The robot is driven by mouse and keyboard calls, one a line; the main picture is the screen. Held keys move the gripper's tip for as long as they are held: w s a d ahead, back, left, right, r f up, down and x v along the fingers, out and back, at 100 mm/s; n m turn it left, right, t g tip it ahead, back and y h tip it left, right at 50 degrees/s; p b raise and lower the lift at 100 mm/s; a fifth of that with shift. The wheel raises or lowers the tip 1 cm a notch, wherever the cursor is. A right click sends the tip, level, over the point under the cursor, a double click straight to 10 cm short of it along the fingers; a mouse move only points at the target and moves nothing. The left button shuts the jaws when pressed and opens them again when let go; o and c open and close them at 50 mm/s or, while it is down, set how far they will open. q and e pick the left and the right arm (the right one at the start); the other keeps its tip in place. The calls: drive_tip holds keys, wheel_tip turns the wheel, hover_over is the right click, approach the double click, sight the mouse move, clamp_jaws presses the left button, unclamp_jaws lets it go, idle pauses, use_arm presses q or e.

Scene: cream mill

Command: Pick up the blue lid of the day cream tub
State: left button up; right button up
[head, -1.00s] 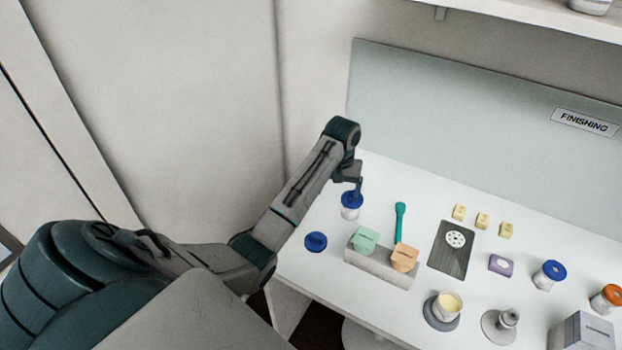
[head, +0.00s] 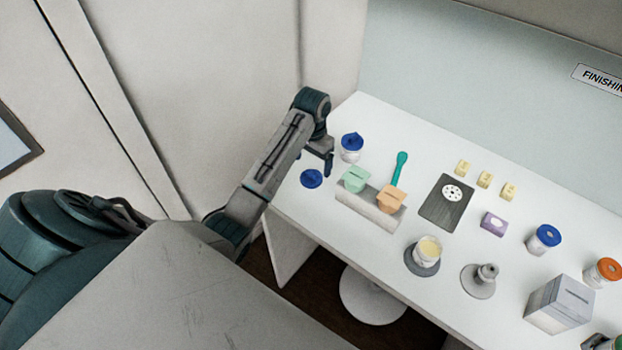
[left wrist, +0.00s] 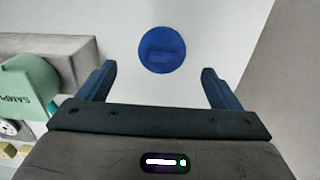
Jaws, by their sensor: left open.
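A loose blue lid (head: 311,178) lies flat on the white table near its left end. My left gripper (head: 328,166) is open and empty, above the table beside the lid. In the left wrist view the lid is ahead of and between the two fingers (left wrist: 158,70), not touched.
A grey block (head: 368,209) with a green scoop-like piece (head: 355,179) and an orange one (head: 391,200) stands right of the lid. A teal spatula (head: 400,168), a dark plate (head: 446,203) and another blue-topped jar (head: 543,239) are further right. Bare table surrounds the lid.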

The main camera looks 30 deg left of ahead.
sight(311, 172)
use_arm(q)
drive_tip(key=shift+f+p, duration=0.5)
drive_tip(key=shift+p, duration=0.05)
drive_tip(key=f+p, duration=0.2)
drive_tip(key=f, duration=0.1)
drive_tip(key=shift+a+f, duration=0.2)
drive_tip(key=shift+f, duration=0.5)
drive_tip(key=shift+d+f, duration=0.1)
drive_tip(key=shift+c, duration=0.3)
drive_tip(key=c, duration=0.7)
drive_tip(key=shift+c, duration=1)
use_arm(e)
drive_tip(key=r, duration=0.3)
drive_tip(key=shift+w+d+r, duration=0.15)
drive_tip(key=shift+w+d, duration=0.15)
